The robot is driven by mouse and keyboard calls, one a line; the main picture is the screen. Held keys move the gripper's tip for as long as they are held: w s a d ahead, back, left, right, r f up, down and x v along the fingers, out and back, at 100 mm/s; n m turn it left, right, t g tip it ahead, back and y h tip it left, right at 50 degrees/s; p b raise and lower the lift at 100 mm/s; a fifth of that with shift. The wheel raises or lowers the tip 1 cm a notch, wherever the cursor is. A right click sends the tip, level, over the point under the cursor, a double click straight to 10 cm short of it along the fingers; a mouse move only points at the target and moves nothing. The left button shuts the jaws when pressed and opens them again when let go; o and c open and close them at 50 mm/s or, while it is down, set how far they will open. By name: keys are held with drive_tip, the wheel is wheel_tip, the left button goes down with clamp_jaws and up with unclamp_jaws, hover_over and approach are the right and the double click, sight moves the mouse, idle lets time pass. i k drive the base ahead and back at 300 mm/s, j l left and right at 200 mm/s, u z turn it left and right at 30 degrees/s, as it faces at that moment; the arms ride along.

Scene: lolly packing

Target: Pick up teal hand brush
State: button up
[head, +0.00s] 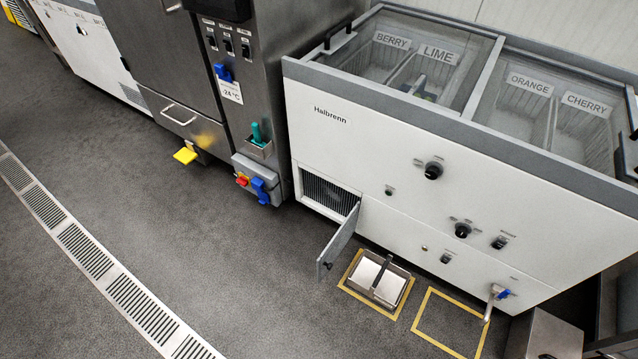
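The teal hand brush (257,131) stands upright in a small metal holder (258,148) on the side of the steel machine, left of the white freezer. Its teal handle sticks up above the holder; its lower part is hidden inside. My gripper is not in view in the head view.
The white freezer (390,175) has glass lids and labelled compartments. Its low vent door (338,243) hangs open over the floor. A metal tray (380,281) with a handle sits in a yellow floor outline. A yellow pedal (185,155) juts out at left.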

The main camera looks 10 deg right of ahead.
sight(257, 141)
drive_tip(key=i+j+u, duration=0.1)
drive_tip(key=i+j, duration=0.3)
drive_tip(key=i+j+u, duration=0.1)
drive_tip(key=i+j, duration=0.25)
drive_tip(key=i, duration=0.2)
drive_tip(key=i+j+u, duration=0.1)
drive_tip(key=i+j, duration=0.2)
drive_tip(key=i, duration=0.15)
drive_tip(key=i+j+u, duration=0.1)
drive_tip(key=i+j, duration=0.15)
drive_tip(key=i, duration=0.25)
drive_tip(key=i+j+u, duration=0.1)
drive_tip(key=i+j, duration=0.15)
drive_tip(key=i, duration=0.25)
drive_tip(key=i+j+u, duration=0.1)
drive_tip(key=i, duration=0.4)
drive_tip(key=j, duration=0.1)
